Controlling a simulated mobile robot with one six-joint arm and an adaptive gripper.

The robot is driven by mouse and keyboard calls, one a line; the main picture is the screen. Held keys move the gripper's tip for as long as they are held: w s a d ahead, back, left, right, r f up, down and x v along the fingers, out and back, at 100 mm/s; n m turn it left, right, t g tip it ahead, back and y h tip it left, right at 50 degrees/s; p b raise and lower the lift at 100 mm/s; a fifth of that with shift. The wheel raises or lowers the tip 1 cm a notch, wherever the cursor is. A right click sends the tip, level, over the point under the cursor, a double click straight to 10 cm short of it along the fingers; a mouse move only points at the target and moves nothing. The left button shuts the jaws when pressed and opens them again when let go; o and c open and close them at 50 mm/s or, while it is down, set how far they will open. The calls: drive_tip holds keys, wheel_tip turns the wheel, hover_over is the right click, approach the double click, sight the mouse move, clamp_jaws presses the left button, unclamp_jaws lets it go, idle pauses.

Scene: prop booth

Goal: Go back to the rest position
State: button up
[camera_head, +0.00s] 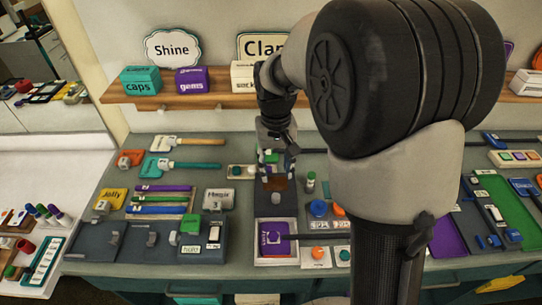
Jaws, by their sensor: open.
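My gripper (276,186) points down over the middle of the green-grey counter (155,262). Its jaws are apart, and I see nothing held between them. A brown block or panel shows behind the fingers, partly hidden. I cannot tell how high the fingertips are above the counter. My arm fills the right middle of the view and hides part of the counter and shelf.
A wooden shelf (142,100) behind holds a teal "caps" box (140,80) and a purple "gems" box (192,80). Left of the gripper lie handled tools, colored sticks (160,200) and a grey rack (115,246). A green mat (505,205) lies at right. A white table (75,165) stands at left.

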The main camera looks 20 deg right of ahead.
drive_tip(key=s+r+t, duration=0.2)
drive_tip(key=s+r, duration=0.7)
drive_tip(key=s+a+r+n+t, duration=0.1)
drive_tip(key=s+t, duration=0.1)
drive_tip(key=s, duration=1.2)
drive_tip(key=shift+s+a+r+t, duration=0.15)
drive_tip(key=shift+r+t, duration=0.05)
drive_tip(key=shift+t, duration=0.1)
